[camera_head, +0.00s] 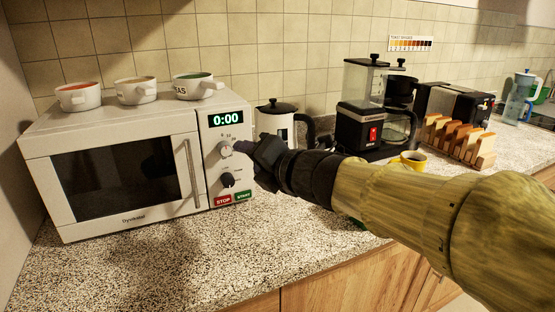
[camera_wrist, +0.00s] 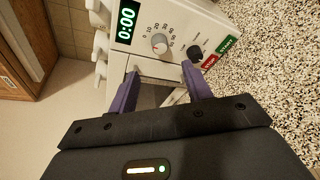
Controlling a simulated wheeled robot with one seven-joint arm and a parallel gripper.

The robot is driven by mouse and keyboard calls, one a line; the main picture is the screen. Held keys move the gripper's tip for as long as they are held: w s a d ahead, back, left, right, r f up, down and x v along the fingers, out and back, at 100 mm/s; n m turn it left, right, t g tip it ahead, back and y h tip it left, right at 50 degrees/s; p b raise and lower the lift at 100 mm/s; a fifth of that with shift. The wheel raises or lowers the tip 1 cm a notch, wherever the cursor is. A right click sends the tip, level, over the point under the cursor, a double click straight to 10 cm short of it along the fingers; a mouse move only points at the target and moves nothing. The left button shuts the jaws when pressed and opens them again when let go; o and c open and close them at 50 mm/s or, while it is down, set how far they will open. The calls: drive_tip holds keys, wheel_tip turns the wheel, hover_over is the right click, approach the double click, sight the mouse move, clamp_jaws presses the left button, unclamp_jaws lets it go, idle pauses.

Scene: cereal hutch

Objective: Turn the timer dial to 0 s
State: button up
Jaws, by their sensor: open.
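The white microwave (camera_head: 130,162) stands at the left on the counter. Its green display (camera_head: 225,119) reads 0:00, and it also shows in the wrist view (camera_wrist: 126,20). Below the display is the light timer dial (camera_head: 225,149), ringed by printed numbers. In the wrist view the timer dial (camera_wrist: 160,44) lies just beyond my fingertips; its exact pointer mark is too small to read. My gripper (camera_wrist: 160,72) is open and empty, with its two purple fingers apart. In the head view my dark gripper (camera_head: 246,149) is at the panel, just right of the dial.
A dark knob (camera_head: 227,180) sits below the dial, above the red STOP (camera_head: 222,200) and green START (camera_head: 243,196) buttons. Several mugs stand on the microwave. A kettle (camera_head: 283,122) is behind my gripper. A coffee maker (camera_head: 368,115) and toaster (camera_head: 455,102) are farther right.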

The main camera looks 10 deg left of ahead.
drive_tip(key=p+v, duration=0.1)
drive_tip(key=v, duration=0.6)
drive_tip(key=shift+s+d+p, duration=0.25)
drive_tip(key=shift+s+p, duration=0.05)
drive_tip(key=shift+w+r, duration=0.1)
